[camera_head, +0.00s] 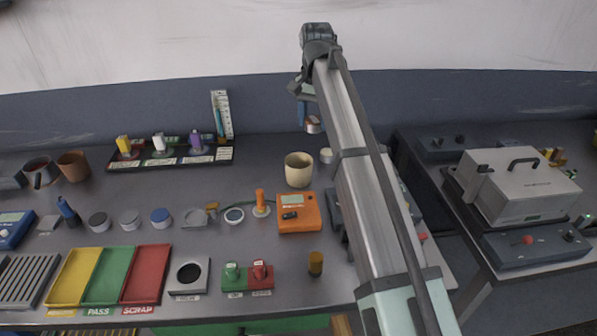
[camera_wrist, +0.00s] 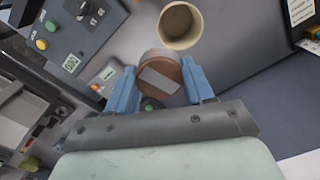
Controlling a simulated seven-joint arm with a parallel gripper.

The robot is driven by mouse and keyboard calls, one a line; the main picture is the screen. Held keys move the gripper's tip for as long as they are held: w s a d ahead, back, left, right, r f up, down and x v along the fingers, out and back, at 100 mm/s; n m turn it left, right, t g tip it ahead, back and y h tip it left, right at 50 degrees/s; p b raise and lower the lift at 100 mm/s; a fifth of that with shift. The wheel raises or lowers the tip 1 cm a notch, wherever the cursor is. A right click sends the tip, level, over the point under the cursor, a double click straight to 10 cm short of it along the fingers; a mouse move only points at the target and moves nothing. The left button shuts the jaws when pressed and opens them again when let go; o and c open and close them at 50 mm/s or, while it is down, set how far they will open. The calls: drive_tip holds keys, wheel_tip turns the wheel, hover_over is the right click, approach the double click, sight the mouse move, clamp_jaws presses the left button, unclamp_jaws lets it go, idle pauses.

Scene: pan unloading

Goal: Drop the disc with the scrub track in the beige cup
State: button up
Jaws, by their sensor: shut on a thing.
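My gripper (camera_wrist: 158,72) is shut on a round brownish disc (camera_wrist: 147,66) with a pale rectangular patch on its face; I cannot tell whether the patch is a scrub track. In the head view the disc (camera_head: 313,126) hangs below the blue fingers of my gripper (camera_head: 305,118), raised above the back of the bench. The beige cup (camera_head: 299,169) stands upright on the bench, below the held disc in the picture. In the wrist view the beige cup (camera_wrist: 180,22) is just beyond the disc, its mouth open towards me, apart from the disc.
An orange meter (camera_head: 298,213) stands in front of the cup. A black rack with coloured-handled pieces (camera_head: 170,155) is to the left. A brown cup (camera_head: 73,165) and dark mug (camera_head: 40,172) stand far left. Several discs lie mid-bench. My arm hides part of the right side.

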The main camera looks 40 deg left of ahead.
wheel_tip(320, 180, down, 6)
drive_tip(key=s+a, duration=0.1)
drive_tip(key=shift+s+a+f, duration=0.25)
drive_tip(key=shift+s+a, duration=0.15)
idle(0.4)
drive_tip(key=o, duration=1.2)
wheel_tip(320, 180, up, 14)
drive_tip(key=shift+f, duration=0.15)
drive_tip(key=shift+w, duration=0.1)
idle(0.3)
